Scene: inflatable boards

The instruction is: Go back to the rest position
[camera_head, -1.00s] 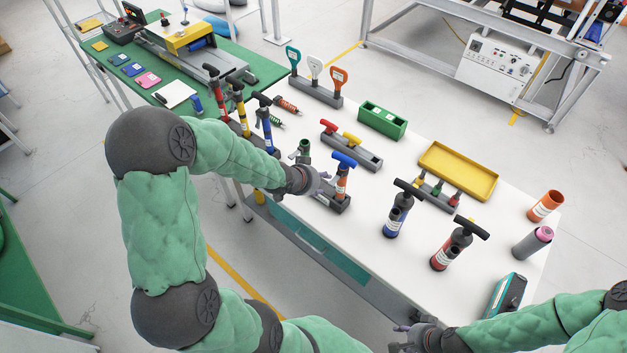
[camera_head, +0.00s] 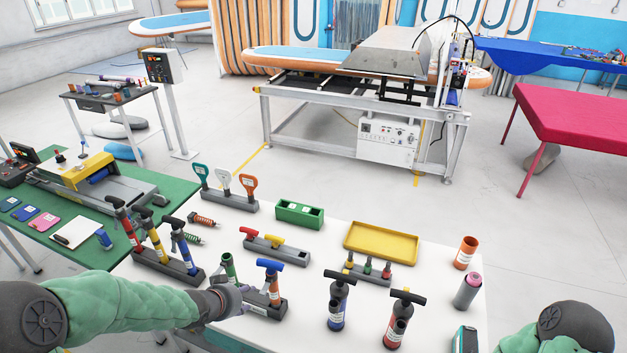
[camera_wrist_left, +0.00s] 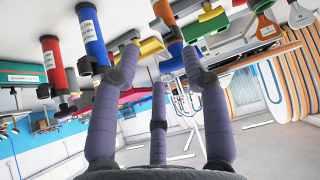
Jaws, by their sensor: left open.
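My left gripper (camera_head: 232,299) is at the front edge of the white table (camera_head: 345,215), beside a grey stand (camera_head: 262,311). The stand holds an orange pump with a blue handle (camera_head: 272,284) and a dark green tube (camera_head: 229,268). In the left wrist view my left gripper (camera_wrist_left: 160,62) has its fingers spread with nothing clasped between them. That view is upside down, with the table at the top. Whether a finger touches the stand is hard to tell. My right arm shows only at the bottom right; its gripper is out of view.
Left of the gripper, a rack (camera_head: 163,262) holds red, yellow and blue pumps. Blue (camera_head: 339,300) and red (camera_head: 401,319) pumps stand to its right. A yellow tray (camera_head: 381,242), green box (camera_head: 300,214) and orange cup (camera_head: 465,252) are farther away. Some bare tabletop lies between them.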

